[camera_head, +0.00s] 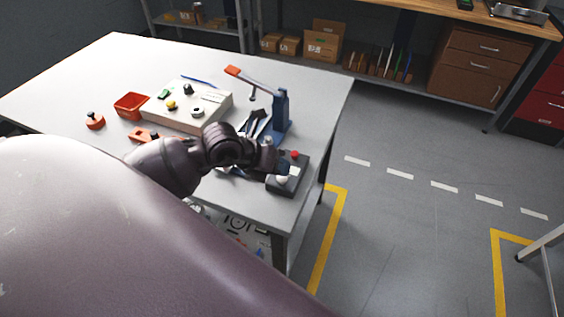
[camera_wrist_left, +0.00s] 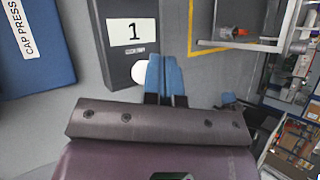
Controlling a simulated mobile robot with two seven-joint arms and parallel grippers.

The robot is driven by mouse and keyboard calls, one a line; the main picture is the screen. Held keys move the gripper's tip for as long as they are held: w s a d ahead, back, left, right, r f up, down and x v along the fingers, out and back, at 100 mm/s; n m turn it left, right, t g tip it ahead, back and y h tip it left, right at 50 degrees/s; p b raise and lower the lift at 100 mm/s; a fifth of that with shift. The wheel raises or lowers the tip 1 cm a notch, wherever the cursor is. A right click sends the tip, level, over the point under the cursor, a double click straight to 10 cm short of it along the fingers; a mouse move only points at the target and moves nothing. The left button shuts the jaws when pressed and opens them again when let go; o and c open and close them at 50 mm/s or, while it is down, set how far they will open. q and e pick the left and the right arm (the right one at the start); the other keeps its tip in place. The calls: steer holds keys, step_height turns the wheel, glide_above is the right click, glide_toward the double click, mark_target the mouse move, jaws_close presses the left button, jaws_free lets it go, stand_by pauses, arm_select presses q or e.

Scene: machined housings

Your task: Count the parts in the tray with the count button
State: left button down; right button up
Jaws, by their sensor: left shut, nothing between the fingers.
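The counter box (camera_head: 300,172) is a dark block near the table's right corner, with a red button (camera_head: 294,154) and a white button (camera_head: 283,180). In the left wrist view the box (camera_wrist_left: 112,75) has a white plate reading "1" (camera_wrist_left: 134,33), and the white button (camera_wrist_left: 139,70) is partly hidden. My left gripper (camera_head: 281,167) is over the box. Its blue fingertips (camera_wrist_left: 164,62) are shut and empty, right beside the white button; I cannot tell if they touch it. A red-orange tray (camera_head: 119,109) stands at the table's left; its contents are unclear. My right gripper is not in view.
A blue press (camera_head: 281,112) with an orange-tipped lever stands behind the box; its base (camera_wrist_left: 35,65) reads "CAP PRESS". A pale fixture board (camera_head: 215,107) holds small parts. An orange knobbed part (camera_head: 95,121) lies left. The table's right edge is close to the box.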

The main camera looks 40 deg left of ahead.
arm_select(q)
steer(key=shift+f, duration=0.45)
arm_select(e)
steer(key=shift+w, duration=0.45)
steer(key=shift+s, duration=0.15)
arm_select(q)
steer(key=shift+r, duration=0.25)
steer(key=shift+r+p, duration=0.65)
steer(key=shift+p, duration=0.05)
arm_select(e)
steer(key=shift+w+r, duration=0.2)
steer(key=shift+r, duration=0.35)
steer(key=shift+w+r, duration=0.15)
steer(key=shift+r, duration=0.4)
